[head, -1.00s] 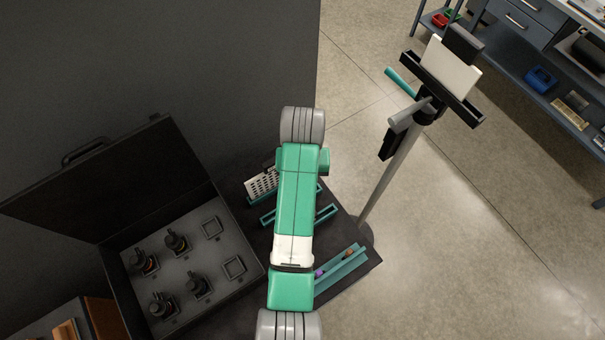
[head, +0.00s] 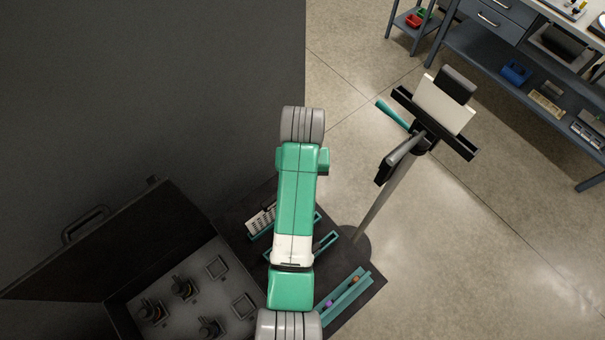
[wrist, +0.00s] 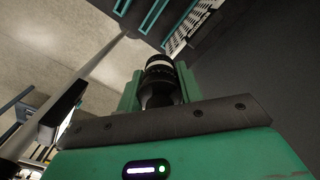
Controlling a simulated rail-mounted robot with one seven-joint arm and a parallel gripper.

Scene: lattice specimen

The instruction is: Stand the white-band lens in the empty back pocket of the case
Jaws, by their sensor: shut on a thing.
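The white-band lens (wrist: 158,72) is black with a pale band near its far end. In the wrist view it sits between the two green fingers of my gripper (wrist: 159,88), which is shut on it. In the head view my own arm hides the gripper and lens. The open case (head: 229,287) lies at lower left, its lid raised on the left. Two square pockets on its right side look empty: an upper one (head: 216,267) and a lower one (head: 243,305). Several dark lenses (head: 183,287) stand in the other visible pockets. The picture's lower edge cuts off the case.
A white perforated rack (head: 261,221) and a teal tray (head: 345,298) with small coloured items lie on the dark table. A pole stand (head: 385,205) with a white panel rises right of the arm. Shelving (head: 480,60) stands at upper right. The floor between is clear.

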